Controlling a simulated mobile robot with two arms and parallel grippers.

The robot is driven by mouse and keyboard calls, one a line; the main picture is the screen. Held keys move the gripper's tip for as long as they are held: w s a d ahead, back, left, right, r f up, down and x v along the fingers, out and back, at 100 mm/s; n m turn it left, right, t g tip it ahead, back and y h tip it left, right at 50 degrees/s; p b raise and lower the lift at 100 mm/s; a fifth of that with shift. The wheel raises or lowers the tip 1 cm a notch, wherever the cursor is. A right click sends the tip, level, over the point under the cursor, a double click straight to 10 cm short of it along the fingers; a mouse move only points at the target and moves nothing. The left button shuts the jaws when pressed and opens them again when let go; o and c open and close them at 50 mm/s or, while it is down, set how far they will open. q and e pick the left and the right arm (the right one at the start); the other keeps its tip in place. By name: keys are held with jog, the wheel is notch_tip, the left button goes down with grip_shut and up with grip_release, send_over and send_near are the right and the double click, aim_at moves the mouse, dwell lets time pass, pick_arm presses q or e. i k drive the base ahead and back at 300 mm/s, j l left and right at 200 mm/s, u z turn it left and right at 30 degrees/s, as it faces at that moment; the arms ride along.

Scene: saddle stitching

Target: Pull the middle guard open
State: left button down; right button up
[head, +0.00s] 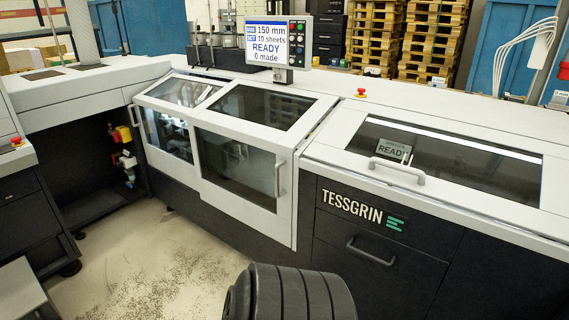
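The middle guard (237,201) is a white-framed panel with a dark window in its front and another in its sloping top. It sits at the centre of the long machine. Its upright light grey handle (279,180) is near its right edge. Its right edge stands a little proud of the machine front; I see no wide opening there. The left guard (165,136), with an upright handle (137,116) at its left edge, adjoins it. The right guard (450,155) lies flat and looks closed, with a bar handle (397,170). Neither of my grippers is in view.
A screen (267,43) above the machine reads READY and 0 made. A dark drawer with a handle (370,252) is below the right guard. A dark recess with yellow and red fittings (123,135) is at the left. The speckled floor (165,265) in front is mostly clear.

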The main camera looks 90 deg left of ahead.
aim_at(244, 148)
jog(key=u, duration=3.15)
